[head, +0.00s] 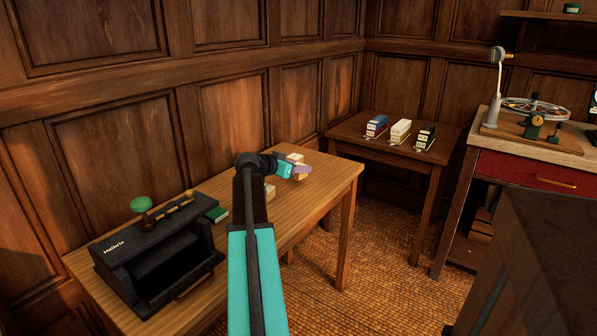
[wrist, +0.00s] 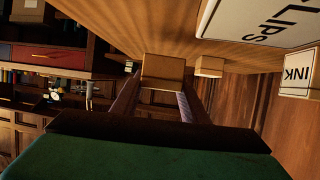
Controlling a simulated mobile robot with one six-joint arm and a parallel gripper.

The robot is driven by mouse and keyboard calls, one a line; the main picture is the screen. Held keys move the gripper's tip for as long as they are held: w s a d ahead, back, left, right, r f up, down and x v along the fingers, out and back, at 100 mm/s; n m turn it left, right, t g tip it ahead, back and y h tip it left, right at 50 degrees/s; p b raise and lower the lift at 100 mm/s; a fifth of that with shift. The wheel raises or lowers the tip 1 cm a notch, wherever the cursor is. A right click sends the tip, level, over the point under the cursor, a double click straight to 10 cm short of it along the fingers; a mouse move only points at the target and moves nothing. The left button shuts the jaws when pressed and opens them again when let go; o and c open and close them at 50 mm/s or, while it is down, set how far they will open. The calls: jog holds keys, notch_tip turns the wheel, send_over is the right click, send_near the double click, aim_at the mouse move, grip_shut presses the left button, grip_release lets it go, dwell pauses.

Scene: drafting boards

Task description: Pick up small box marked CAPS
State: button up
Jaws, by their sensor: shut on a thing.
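My gripper (head: 300,170) is over the wooden table at its far right part. In the wrist view my gripper (wrist: 160,95) has its two fingers closed on the sides of a small tan box (wrist: 163,70). No marking shows on the box's visible face, so I cannot read CAPS on it. I cannot tell whether it still touches the tabletop. In the head view a pale box (head: 296,157) shows just behind my gripper.
On the wooden table (head: 325,185), the wrist view shows a CLIPS box (wrist: 260,22), an INK box (wrist: 298,75) and another small box (wrist: 209,66). A black machine (head: 150,265) and green box (head: 217,214) stand at the left.

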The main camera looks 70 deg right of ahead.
jog(key=s+a, duration=0.1)
jog(key=a, duration=0.4)
jog(key=s+a+r, duration=0.1)
jog(key=a, duration=0.4)
jog(key=s+a, duration=0.2)
jog(key=a, duration=0.3)
jog(key=shift+r+p, duration=0.2)
jog(key=shift+p, duration=0.2)
jog(key=shift+d, duration=0.1)
